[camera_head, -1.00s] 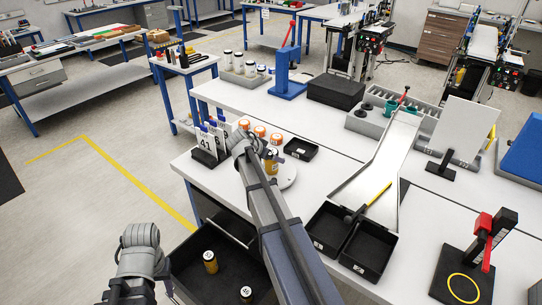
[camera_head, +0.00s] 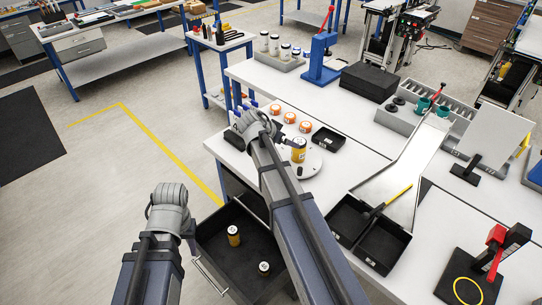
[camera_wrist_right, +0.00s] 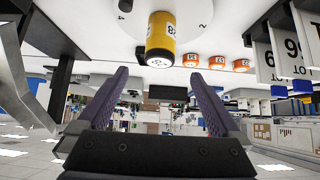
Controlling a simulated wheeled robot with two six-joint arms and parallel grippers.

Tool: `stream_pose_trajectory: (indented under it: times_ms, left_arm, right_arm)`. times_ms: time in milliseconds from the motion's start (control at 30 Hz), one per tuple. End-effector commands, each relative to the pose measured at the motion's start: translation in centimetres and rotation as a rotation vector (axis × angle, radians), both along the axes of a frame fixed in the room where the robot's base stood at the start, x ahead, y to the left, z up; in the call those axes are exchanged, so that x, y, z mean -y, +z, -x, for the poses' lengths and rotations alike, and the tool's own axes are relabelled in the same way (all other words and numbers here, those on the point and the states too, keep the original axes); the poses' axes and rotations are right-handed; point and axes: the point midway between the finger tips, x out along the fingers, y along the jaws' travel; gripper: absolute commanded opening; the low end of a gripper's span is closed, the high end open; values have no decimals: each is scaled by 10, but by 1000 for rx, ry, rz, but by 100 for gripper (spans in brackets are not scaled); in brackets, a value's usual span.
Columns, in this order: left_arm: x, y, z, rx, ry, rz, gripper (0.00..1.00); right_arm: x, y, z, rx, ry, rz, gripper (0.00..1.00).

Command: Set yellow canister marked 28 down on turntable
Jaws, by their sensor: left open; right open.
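The yellow canister marked 28 (camera_head: 299,152) stands upright on the round white turntable (camera_head: 312,167). In the right wrist view, which is upside down, the canister (camera_wrist_right: 160,40) shows its 28 label and rests on the numbered turntable surface. My right gripper (camera_wrist_right: 163,74) is open and empty, with the canister beyond its fingertips and apart from them.
The open dark drawer (camera_head: 215,245) holds two other canisters. Several orange-capped containers (camera_head: 290,117) stand behind the turntable, with number cards close by. A small black tray (camera_head: 328,139) lies right of them. Two black bins (camera_head: 370,245) and a sloping chute (camera_head: 412,165) are further right.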

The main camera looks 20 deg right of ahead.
Motion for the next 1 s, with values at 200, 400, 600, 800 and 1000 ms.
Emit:
stream_pose_trajectory:
  times_ms: [200,400,600,800,1000]
  left_arm:
    - [0,0,0,0,0,0,45]
    - [0,0,0,0,0,0,45]
    - [0,0,0,0,0,0,45]
    - [0,0,0,0,0,0,45]
    - [0,0,0,0,0,0,45]
  right_arm:
    - [-48,-14,27,-131,142,-42,100]
    - [-174,-46,116,-505,635,-161,100]
    - [-260,-61,202,-775,1124,-250,100]
    - [-291,-63,240,-875,1360,-285,100]
    - [-294,-63,242,-883,1380,-288,100]
